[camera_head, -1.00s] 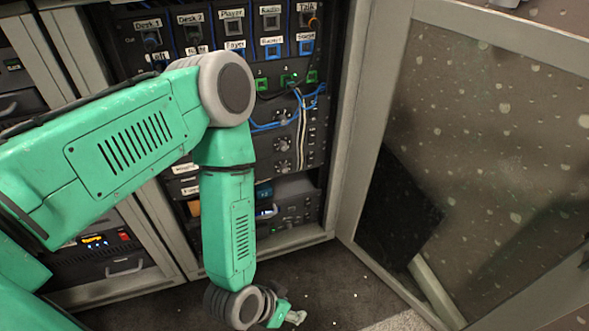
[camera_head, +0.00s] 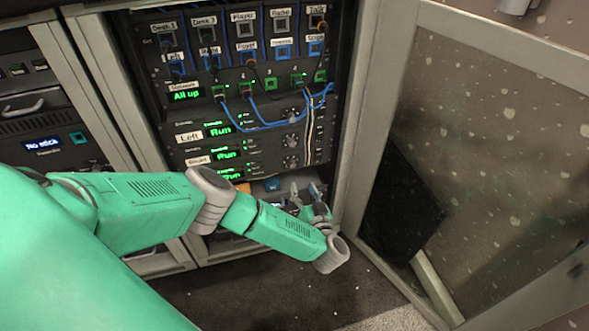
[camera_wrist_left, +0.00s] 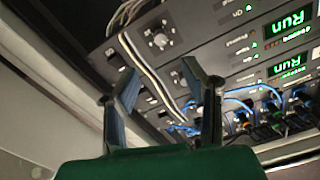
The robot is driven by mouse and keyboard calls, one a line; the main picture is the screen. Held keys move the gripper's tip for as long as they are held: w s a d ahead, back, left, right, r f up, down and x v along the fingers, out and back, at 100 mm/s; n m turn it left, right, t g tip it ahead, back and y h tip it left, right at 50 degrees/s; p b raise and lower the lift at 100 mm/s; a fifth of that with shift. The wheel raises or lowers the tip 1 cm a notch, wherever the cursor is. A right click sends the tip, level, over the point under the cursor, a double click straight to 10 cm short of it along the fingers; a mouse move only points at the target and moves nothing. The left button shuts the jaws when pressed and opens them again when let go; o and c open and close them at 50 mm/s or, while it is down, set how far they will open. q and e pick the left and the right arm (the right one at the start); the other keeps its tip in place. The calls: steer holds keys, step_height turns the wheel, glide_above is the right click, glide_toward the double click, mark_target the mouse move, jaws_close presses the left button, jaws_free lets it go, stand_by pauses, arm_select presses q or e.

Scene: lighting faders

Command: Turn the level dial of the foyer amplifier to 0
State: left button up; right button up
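Three stacked amplifier units show in the head view with green "Run" displays. The upper two are labelled "Left" (camera_head: 188,138) and "Right" (camera_head: 198,160). The lowest unit's display (camera_head: 231,174) shows, but I cannot read its label. Each has a round dial at its right; the lowest visible dial (camera_head: 291,162) is just above my left gripper (camera_head: 305,188). That gripper is open and empty, fingers pointing up toward the rack. In the left wrist view its two fingers (camera_wrist_left: 157,85) are spread, with a dial (camera_wrist_left: 161,40) beyond them. Its exact setting is too small to read. My right gripper is not in view.
Blue cables (camera_head: 262,124) and pale cables (camera_head: 309,125) hang around the dials. A patch panel with labelled sockets (camera_head: 245,30) is above. The open cabinet door (camera_head: 470,150) stands at the right; the rack's side post (camera_head: 352,120) is close to the gripper.

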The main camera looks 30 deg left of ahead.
mark_target(292, 166)
arm_select(q)
steer(key=b+x, duration=0.1)
steer(key=x, duration=0.4)
steer(key=b+x, duration=0.2)
steer(key=x, duration=0.2)
steer(key=shift+w+a+f, duration=0.1)
steer(key=shift+a+f, duration=0.1)
steer(key=shift+a, duration=0.2)
steer(key=shift+d+r, duration=0.2)
steer(key=shift+d, duration=0.05)
steer(key=shift+a, duration=0.1)
jaws_close()
steer(key=shift+a, duration=0.15)
